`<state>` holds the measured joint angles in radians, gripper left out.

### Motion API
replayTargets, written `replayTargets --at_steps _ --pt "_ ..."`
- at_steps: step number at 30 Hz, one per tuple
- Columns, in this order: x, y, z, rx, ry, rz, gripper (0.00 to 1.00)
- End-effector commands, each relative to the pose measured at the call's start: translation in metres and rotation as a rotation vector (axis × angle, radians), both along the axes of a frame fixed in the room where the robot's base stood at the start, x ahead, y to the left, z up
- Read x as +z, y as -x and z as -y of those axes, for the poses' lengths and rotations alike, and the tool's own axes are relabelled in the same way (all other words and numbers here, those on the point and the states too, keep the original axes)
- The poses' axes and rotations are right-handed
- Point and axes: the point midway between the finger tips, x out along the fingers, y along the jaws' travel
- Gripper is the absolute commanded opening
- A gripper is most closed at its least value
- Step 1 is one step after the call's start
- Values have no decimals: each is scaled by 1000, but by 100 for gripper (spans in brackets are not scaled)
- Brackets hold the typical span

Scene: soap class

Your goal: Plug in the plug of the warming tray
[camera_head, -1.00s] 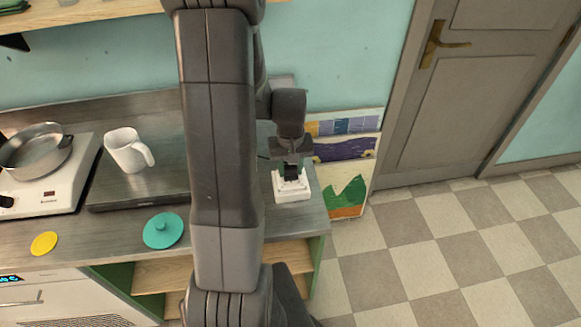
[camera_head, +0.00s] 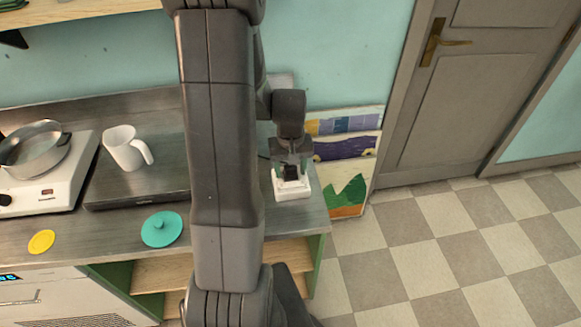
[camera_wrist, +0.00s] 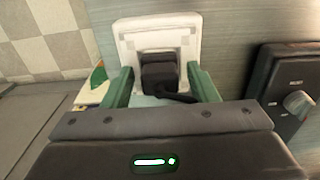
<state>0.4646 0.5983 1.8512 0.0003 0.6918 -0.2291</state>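The black plug (camera_wrist: 158,77) sits at the white socket block (camera_wrist: 158,38), against its face and seemingly in it; its cord runs off to the right. In the head view the plug (camera_head: 291,173) is at the white block (camera_head: 293,190) near the worktop's right end. My gripper (camera_wrist: 160,86) is open, its green fingers on either side of the plug with gaps between. In the head view my gripper (camera_head: 291,160) is right above the block. The warming tray (camera_head: 137,190) is dark and flat; its knob side shows in the wrist view (camera_wrist: 270,72).
A white mug (camera_head: 124,148) stands on the tray. A white hot plate with a pan (camera_head: 36,150) is at left. A teal lid (camera_head: 162,229) and a yellow disc (camera_head: 42,242) lie in front. My arm hides the worktop's middle. Pictures (camera_head: 345,160) lean beyond the right edge.

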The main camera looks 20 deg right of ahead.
Motion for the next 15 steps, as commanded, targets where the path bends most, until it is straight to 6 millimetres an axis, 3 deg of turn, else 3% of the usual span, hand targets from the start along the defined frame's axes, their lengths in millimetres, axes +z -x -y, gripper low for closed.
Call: replayTargets --at_steps 10,15 --pt "1 0 0 0 0 0 61" --pt "14 -1 0 0 2 3 61"
